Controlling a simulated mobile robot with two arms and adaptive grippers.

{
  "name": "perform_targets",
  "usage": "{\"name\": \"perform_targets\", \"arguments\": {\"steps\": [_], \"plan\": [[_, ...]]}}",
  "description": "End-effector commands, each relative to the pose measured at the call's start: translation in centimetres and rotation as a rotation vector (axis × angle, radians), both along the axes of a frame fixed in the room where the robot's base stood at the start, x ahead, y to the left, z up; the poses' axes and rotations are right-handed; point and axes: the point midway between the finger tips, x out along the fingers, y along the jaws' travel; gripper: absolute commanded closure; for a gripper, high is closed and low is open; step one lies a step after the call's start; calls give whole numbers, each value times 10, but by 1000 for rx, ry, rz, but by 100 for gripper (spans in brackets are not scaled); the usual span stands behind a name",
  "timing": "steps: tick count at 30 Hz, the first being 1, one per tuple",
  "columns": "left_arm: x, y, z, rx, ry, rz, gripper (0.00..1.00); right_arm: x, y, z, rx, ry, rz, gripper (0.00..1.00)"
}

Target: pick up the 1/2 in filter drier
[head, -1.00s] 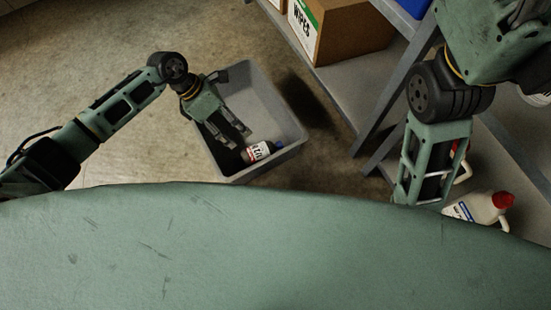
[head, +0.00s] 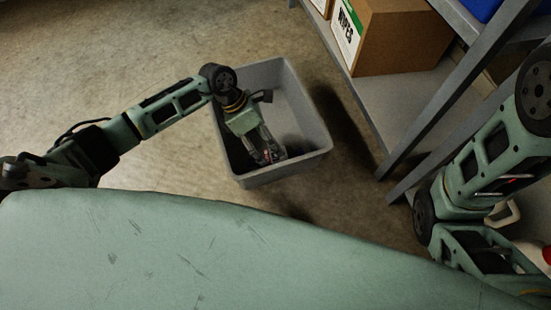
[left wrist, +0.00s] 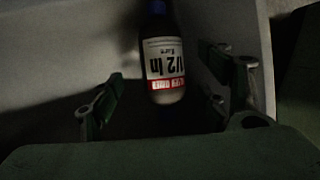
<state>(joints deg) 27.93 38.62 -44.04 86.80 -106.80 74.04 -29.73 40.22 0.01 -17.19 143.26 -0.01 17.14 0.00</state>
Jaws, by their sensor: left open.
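The 1/2 in filter drier (left wrist: 163,60) is a dark cylinder with a white and red label reading "1/2 In", upside down in the left wrist view. It lies in a grey bin (head: 287,175) on the floor. In the head view my gripper mostly hides it. My left gripper (head: 268,156) reaches down into the bin over the drier. In the left wrist view its open fingers (left wrist: 170,95) stand on either side of the drier's near end, with gaps visible. My right arm is at the right of the head view, and its gripper does not show.
A metal shelf rack (head: 400,165) stands right of the bin, with a cardboard wipes box (head: 400,40) on it. A white jug (head: 505,215) is partly hidden behind my right arm. The bin walls rise close around my left gripper. Floor left of the bin is clear.

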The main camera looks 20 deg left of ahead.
Motion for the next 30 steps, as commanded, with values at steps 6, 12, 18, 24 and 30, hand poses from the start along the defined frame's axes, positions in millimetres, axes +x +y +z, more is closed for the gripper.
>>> {"name": "perform_targets", "arguments": {"steps": [6, 12, 18, 24, 30], "plan": [[-1, -16, -25, -3, -1, -3, 31, 0, 0, -31, 0, 0, 0, 34], [-2, -27, -41, -1, 0, 0, 31, 0, 0, -45, 0, 1, 0, 34], [-2, -27, -39, 0, 0, 0, 31, 0, 0, -43, 0, 0, 0, 34], [-2, -26, -40, 0, 0, 0, 31, 0, 0, -43, 0, 0, 1, 34], [-2, -26, -42, 0, 0, -1, 31, 0, 0, -44, 0, 0, 1, 34]]}}
